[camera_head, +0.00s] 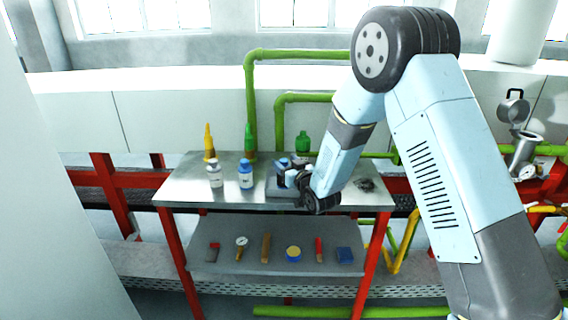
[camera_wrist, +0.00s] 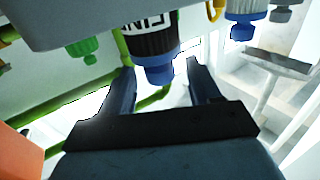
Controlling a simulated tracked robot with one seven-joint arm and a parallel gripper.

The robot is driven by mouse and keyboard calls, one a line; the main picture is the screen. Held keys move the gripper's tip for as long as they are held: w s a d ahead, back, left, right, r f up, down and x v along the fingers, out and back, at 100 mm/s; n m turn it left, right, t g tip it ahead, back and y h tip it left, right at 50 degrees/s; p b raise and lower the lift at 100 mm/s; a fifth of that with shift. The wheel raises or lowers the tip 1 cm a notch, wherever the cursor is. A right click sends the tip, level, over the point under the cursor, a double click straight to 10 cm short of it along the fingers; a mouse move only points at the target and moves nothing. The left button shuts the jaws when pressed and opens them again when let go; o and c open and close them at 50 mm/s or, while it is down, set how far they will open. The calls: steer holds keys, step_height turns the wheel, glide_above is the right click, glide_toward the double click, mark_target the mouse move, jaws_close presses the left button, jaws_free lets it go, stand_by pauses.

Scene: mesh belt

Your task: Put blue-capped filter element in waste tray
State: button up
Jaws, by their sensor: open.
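The blue-capped filter element (camera_wrist: 150,42) has a dark body with a white label reading "FIN". It shows in the wrist view with its blue cap pointing down the picture, between and beyond the fingertips. My gripper (camera_wrist: 158,78) is open, and I see no finger closed on the element. In the head view, my gripper (camera_head: 298,180) is low over the right half of the metal table, beside a dark item with a blue top (camera_head: 281,165) and partly hiding it. A flat grey tray-like shape (camera_head: 284,192) lies under there; I cannot tell whether it is the waste tray.
A grey-capped bottle (camera_head: 214,174) and a blue-and-white bottle (camera_head: 245,174) stand left on the table (camera_head: 185,187). Yellow (camera_head: 208,143), tall green (camera_head: 249,143) and short green (camera_head: 302,142) bottles stand behind. A dark mesh pile (camera_head: 365,185) lies right. Several small items lie on the lower shelf (camera_head: 220,262).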

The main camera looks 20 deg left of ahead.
steer(key=v, duration=1)
steer(key=shift+s+d, duration=0.2)
steer(key=s+d+r+m+g+h, duration=0.15)
steer(key=d+r+h, duration=0.25)
steer(key=d+r, duration=0.55)
steer(key=d+r+m+h, duration=0.35)
steer(key=d+r, duration=0.25)
steer(key=d, duration=0.7)
steer(key=s+d+r+m+g+h, duration=0.1)
steer(key=s+d+r+g, duration=0.1)
steer(key=s+d, duration=0.3)
steer(key=s+d+r+m+g+h, duration=0.1)
steer(key=s+d, duration=0.4)
steer(key=s, duration=0.8)
steer(key=s+d+r+m+g+h, duration=0.1)
steer(key=s+d+r+g+h, duration=0.1)
steer(key=s+d, duration=0.3)
steer(key=s+g, duration=0.1)
steer(key=s, duration=0.3)
steer(key=shift+s+d+r+m+h, duration=0.2)
steer(key=shift+d+r+m+h, duration=0.1)
steer(key=shift+m+h, duration=0.1)
steer(key=shift+c, duration=0.3)
